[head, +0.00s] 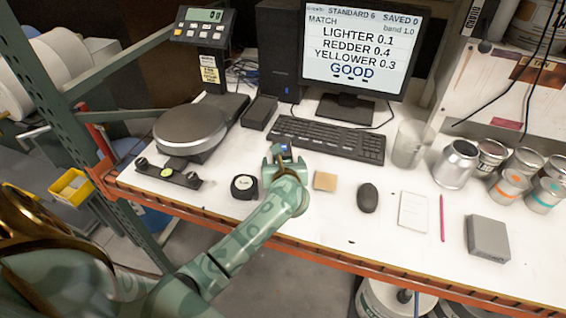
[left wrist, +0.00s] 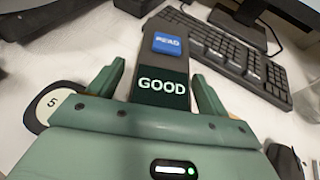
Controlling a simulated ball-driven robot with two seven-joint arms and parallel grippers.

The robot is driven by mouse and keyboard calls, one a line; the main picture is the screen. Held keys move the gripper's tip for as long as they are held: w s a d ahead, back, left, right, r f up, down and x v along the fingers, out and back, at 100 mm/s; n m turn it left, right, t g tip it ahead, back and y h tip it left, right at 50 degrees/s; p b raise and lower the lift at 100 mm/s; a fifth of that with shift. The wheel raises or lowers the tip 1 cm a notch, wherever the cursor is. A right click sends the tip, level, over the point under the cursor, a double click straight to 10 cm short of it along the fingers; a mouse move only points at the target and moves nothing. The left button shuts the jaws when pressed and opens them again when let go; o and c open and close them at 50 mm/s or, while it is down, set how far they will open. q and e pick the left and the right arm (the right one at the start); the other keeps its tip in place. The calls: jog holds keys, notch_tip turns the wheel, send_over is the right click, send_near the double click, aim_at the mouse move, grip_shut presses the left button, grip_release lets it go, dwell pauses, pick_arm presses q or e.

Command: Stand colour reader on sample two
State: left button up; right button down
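The colour reader (left wrist: 165,75) is a dark slim device with a blue READ button and a small screen showing GOOD. In the head view only its blue top (head: 286,149) shows, just in front of the keyboard. My left gripper (head: 281,156) is over it, and in the left wrist view its two fingers (left wrist: 158,72) stand on either side of the reader. A gap shows at the left finger, so it looks open around the reader. What lies under the reader is hidden, and I cannot make out sample two. My right gripper is out of view.
A round black-and-white item marked 5 (head: 244,186) lies left of the gripper, a tan square (head: 325,181) right of it. Keyboard (head: 330,138) and monitor (head: 362,50), reading GOOD, are behind. A mouse (head: 368,198), notepad (head: 413,212) and several cans stand right. A scale (head: 190,127) is left.

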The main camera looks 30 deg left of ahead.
pick_arm(q)
jog(key=shift+r, duration=0.15)
jog(key=shift+s+d+r, duration=0.15)
jog(key=shift+s+d, duration=0.05)
jog(key=p+v, duration=0.1)
jog(key=v, duration=1)
jog(key=shift+s+p, duration=0.2)
jog(key=shift+p, duration=0.15)
